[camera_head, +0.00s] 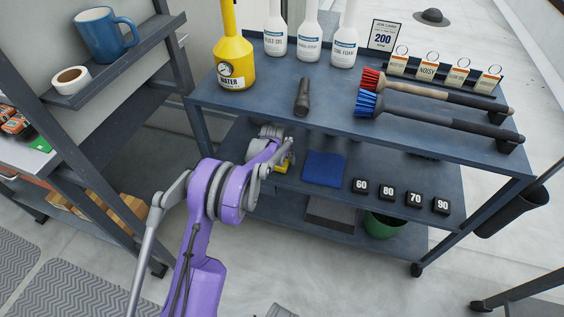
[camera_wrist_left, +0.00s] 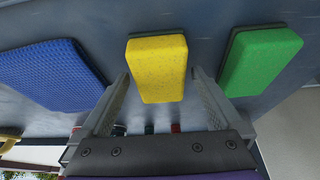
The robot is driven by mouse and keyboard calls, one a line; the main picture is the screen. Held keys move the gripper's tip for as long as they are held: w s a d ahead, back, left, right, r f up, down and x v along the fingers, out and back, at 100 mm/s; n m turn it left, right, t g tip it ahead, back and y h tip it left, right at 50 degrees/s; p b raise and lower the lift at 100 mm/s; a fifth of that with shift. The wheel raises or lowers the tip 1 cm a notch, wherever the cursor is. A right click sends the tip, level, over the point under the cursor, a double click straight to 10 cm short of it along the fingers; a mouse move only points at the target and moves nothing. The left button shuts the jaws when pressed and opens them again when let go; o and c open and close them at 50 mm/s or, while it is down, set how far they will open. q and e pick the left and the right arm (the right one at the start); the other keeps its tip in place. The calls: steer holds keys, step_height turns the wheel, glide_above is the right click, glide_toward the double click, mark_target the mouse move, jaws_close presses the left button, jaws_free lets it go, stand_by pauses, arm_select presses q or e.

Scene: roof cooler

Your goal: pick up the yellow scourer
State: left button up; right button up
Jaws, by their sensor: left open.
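The yellow scourer (camera_wrist_left: 157,66) is a block on the shelf, plain in the left wrist view. In the head view only a small yellow bit (camera_head: 284,164) shows behind my left gripper. My left gripper (camera_head: 276,156) reaches in over the cart's middle shelf. In the left wrist view its two fingers (camera_wrist_left: 160,82) are spread, one on each side of the scourer's near part. A gap shows on each side, and I cannot tell how deep the fingers reach.
A blue cloth (camera_head: 325,168) lies to one side, and a green scourer (camera_wrist_left: 261,60) on the other in the wrist view. Black number blocks (camera_head: 387,193) stand along the shelf. The cart's top shelf (camera_head: 300,125) hangs above, with a yellow water bottle (camera_head: 233,62).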

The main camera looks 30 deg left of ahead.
arm_select(q)
steer(key=c, duration=1.3)
steer(key=shift+r+p, duration=0.35)
steer(key=shift+r, duration=0.15)
steer(key=shift+s+d+r+p, duration=0.15)
steer(key=shift+s+r+p, duration=0.15)
steer(key=shift+s+r, duration=0.35)
steer(key=s+d, duration=0.1)
steer(key=s, duration=0.4)
steer(key=s+d+p, duration=0.1)
steer(key=s, duration=0.5)
steer(key=s+d, duration=0.2)
steer(key=s, duration=0.3)
steer(key=shift+s+f+p, duration=0.15)
steer(key=shift+p, duration=0.15)
